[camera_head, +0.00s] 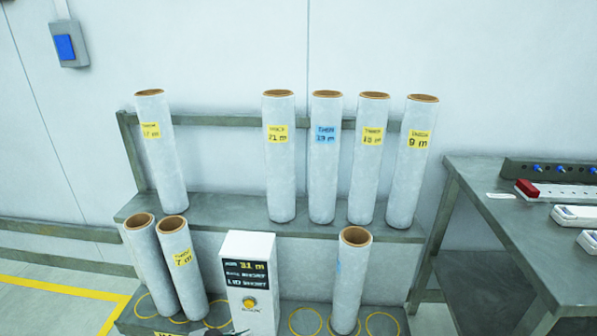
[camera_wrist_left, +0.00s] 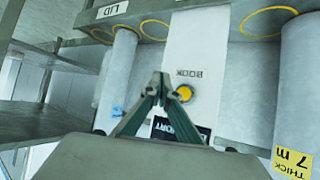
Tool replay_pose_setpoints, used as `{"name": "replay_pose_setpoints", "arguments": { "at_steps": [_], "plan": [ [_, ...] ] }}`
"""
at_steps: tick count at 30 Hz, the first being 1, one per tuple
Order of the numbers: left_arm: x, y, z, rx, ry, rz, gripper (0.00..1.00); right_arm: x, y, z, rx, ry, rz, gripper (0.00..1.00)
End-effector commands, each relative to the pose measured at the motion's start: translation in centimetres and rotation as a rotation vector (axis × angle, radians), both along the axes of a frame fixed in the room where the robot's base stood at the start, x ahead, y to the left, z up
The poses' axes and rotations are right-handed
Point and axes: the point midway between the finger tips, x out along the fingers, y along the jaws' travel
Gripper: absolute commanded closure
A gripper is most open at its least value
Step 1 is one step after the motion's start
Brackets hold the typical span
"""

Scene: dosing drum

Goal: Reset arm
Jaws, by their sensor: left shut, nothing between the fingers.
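In the head view the box (camera_head: 250,255) stands at the front of the rack, with a dark display reading 31 m and a yellow button (camera_head: 249,303).
Several white rolls stand on the rack's upper shelf (camera_head: 225,215), including a 21 m roll (camera_head: 280,180). A 7 m roll (camera_head: 184,270) leans left of the box; another roll (camera_head: 349,285) stands right. Yellow rings (camera_head: 383,325) mark the lower deck. A grey table (camera_head: 520,225) is right.

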Motion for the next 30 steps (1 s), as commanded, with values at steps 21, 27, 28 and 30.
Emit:
{"name": "replay_pose_setpoints", "arguments": {
  "at_steps": [21, 27, 28, 30],
  "plan": [
    [-19.9, -8.0, 9.6, -0.084, -0.089, 0.092, 1.00, -2.0, -0.1, 0.7, 0.028, 0.064, -0.027, 0.25],
    [-25.3, -3.3, 11.0, 0.010, -0.075, 0.191, 1.00, -3.3, -0.2, 0.1, 0.035, 0.101, -0.034, 0.25],
    [-26.1, -2.6, 11.1, 0.027, -0.072, 0.203, 1.00, -3.4, -0.2, 0.0, 0.036, 0.105, -0.035, 0.25],
    [-27.6, -1.1, 11.4, 0.060, -0.063, 0.227, 1.00, -3.8, -0.2, -0.2, 0.038, 0.115, -0.037, 0.25]
  ]
}}
